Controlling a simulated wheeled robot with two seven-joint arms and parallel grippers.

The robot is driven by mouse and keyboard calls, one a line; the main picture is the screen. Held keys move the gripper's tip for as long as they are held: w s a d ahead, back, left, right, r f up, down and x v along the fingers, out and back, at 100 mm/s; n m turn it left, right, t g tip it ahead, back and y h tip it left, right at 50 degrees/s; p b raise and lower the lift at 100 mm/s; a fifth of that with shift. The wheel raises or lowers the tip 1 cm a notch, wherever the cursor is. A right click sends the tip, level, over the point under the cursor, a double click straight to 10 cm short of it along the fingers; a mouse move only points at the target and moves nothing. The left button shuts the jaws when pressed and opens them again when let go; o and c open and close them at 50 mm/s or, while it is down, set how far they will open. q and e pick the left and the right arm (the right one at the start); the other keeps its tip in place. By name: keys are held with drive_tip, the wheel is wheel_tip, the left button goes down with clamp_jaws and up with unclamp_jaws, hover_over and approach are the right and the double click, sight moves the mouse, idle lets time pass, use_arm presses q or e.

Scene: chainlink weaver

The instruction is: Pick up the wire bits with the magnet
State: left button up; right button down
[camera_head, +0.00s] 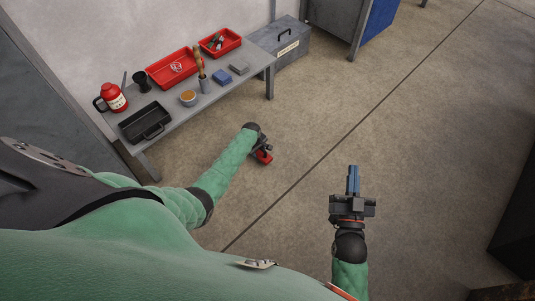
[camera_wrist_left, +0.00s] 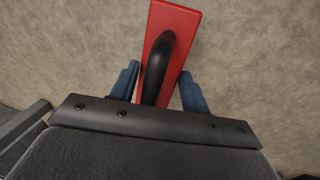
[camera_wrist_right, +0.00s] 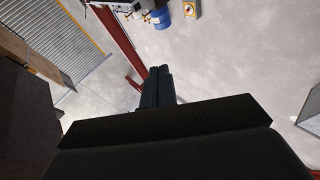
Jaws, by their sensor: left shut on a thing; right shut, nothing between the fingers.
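My left gripper (camera_wrist_left: 160,88) is shut on the black handle of a red block (camera_wrist_left: 178,22), which looks like the magnet. In the head view the red block (camera_head: 264,157) hangs at the end of my left arm, over the floor and apart from the bench. My right gripper (camera_head: 353,180) is shut and empty, over open floor at the right; its closed fingers also show in the right wrist view (camera_wrist_right: 158,88). I cannot make out any wire bits on the floor or bench.
The grey bench (camera_head: 215,95) carries a black tray (camera_head: 133,127), a red flask (camera_head: 113,97), a large red tray (camera_head: 152,76) holding a pale item, a smaller red tray (camera_head: 233,34), a tape-like roll (camera_head: 188,98) and a blue block (camera_head: 221,77). A grey toolbox (camera_head: 291,55) stands beyond. Middle floor is clear.

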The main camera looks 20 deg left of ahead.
use_arm(q)
drive_tip(key=shift+r, duration=0.25)
drive_tip(key=shift+r+p, duration=0.2)
drive_tip(key=shift+p, duration=0.15)
drive_tip(key=shift+r, duration=0.25)
drive_tip(key=shift+r+p, duration=0.25)
drive_tip(key=shift+p, duration=0.25)
drive_tip(key=shift+r, duration=0.15)
use_arm(e)
drive_tip(key=shift+s+f+g+h, duration=0.4)
drive_tip(key=shift+s+f+g, duration=1.2)
drive_tip(key=shift+f, duration=3.75)
drive_tip(key=shift+s+f+g+h, duration=0.6)
drive_tip(key=shift+f+g, duration=1.7)
drive_tip(key=shift+f, duration=3)
use_arm(q)
drive_tip(key=shift+r+p, duration=0.2)
drive_tip(key=shift+p, duration=0.15)
drive_tip(key=shift+r, duration=0.25)
drive_tip(key=shift+r+p, duration=0.15)
drive_tip(key=shift+p, duration=0.2)
drive_tip(key=shift+r, duration=0.25)
use_arm(e)
drive_tip(key=s+d+f+g, duration=0.2)
drive_tip(key=s+f+g, duration=0.3)
drive_tip(key=s+f, duration=0.7)
wheel_tip(320, 180, down, 2)
drive_tip(key=shift+d+f+g+h, duration=0.1)
drive_tip(key=shift+d+g+h, duration=0.1)
drive_tip(key=shift+g+h, duration=0.2)
